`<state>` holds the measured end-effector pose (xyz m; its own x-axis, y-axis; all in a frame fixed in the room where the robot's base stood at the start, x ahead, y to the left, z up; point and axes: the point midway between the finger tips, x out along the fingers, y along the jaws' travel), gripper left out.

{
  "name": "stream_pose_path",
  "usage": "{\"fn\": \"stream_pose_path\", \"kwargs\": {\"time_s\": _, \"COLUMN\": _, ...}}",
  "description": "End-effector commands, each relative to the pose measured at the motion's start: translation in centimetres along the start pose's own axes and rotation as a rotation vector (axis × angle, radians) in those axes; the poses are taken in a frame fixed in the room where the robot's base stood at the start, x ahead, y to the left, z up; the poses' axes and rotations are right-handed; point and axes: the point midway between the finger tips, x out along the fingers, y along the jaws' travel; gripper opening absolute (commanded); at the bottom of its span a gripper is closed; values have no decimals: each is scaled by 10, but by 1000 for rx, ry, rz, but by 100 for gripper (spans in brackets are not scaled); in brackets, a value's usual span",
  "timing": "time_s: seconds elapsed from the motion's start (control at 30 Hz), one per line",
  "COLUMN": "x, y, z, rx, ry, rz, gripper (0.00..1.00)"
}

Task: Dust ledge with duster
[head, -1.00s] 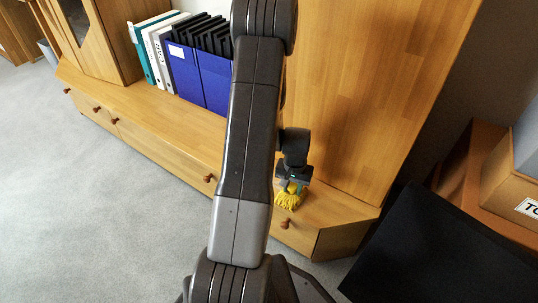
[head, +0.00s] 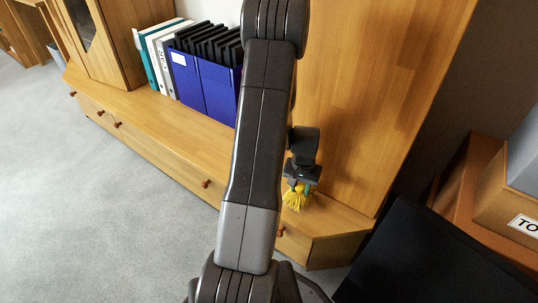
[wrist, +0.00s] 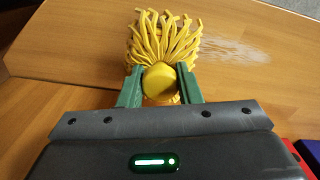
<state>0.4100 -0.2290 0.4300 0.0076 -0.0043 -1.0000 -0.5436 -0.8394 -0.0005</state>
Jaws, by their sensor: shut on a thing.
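The yellow duster (head: 296,199) has a head of many strands. In the wrist view the duster (wrist: 163,45) points away from me, with its round yellow end between two green fingers. My gripper (wrist: 160,84) is shut on it; it also shows in the head view (head: 301,182). The wooden ledge (head: 345,222) lies under the duster at its right end. In the wrist view a whitish dusty patch (wrist: 232,50) lies on the ledge, just right of the strands. I cannot tell whether the strands touch the wood.
Blue file boxes (head: 205,82) and upright binders (head: 158,55) stand on the ledge to the left. A tall wooden panel (head: 350,90) rises behind the duster. A black surface (head: 430,255) and a labelled box (head: 510,205) are at the right. Grey carpet (head: 90,210) is clear.

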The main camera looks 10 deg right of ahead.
Motion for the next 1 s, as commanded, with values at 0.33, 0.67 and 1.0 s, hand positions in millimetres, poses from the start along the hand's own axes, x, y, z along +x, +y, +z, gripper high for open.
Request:
{"fn": "stream_pose_path", "kwargs": {"time_s": 0.33, "x": -34, "y": -3, "z": -1, "rx": -3, "ry": -2, "rz": 0, "gripper": 2}}
{"fn": "stream_pose_path", "kwargs": {"time_s": 0.67, "x": -56, "y": -6, "z": -2, "rx": -5, "ry": -3, "rz": 0, "gripper": 2}}
{"fn": "stream_pose_path", "kwargs": {"time_s": 1.0, "x": -56, "y": -6, "z": -2, "rx": -6, "ry": -3, "rz": 0, "gripper": 2}}
